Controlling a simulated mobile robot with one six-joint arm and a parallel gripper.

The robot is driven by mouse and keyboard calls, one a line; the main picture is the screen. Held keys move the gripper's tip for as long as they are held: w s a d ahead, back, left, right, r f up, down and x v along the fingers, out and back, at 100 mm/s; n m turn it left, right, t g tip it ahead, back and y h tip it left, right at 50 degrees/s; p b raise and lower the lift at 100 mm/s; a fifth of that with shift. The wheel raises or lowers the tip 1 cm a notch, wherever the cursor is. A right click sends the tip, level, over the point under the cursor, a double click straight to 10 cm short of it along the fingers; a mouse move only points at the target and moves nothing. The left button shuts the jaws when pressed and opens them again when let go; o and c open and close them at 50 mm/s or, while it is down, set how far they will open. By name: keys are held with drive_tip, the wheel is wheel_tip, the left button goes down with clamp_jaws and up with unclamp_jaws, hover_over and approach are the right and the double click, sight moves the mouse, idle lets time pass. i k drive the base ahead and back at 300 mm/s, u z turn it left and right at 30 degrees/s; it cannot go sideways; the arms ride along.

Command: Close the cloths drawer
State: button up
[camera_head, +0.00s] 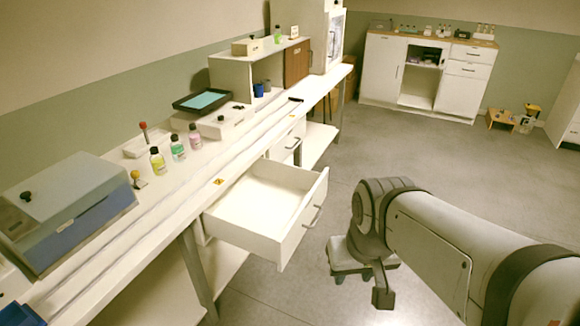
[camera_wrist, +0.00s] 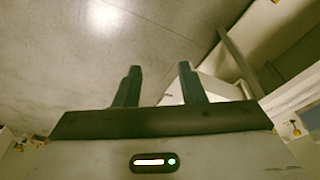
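A white drawer (camera_head: 262,205) stands pulled out from under the long bench in the head view. Its inside looks empty, and a grey bar handle (camera_head: 314,216) is on its front. My gripper (camera_head: 364,286) is to the right of the drawer front and apart from it, low over the floor. In the wrist view my gripper (camera_wrist: 159,84) has its two fingers spread, with nothing between them. A pale white surface shows behind the right finger there; I cannot tell if it is the drawer. No label marks the drawer's content.
The long white bench (camera_head: 165,190) carries a grey-blue box (camera_head: 65,208), small bottles (camera_head: 177,147) and a dark tray (camera_head: 202,100). A closed drawer (camera_head: 288,142) is beyond the open one. White cabinets (camera_head: 425,75) stand at the back.

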sight(267, 211)
drive_tip(key=z, duration=0.75)
drive_tip(key=i, duration=0.1)
drive_tip(key=z, duration=1.45)
drive_tip(key=k, duration=1.4)
drive_tip(key=u, duration=1.15)
drive_tip(key=i, duration=1.05)
drive_tip(key=u, duration=0.05)
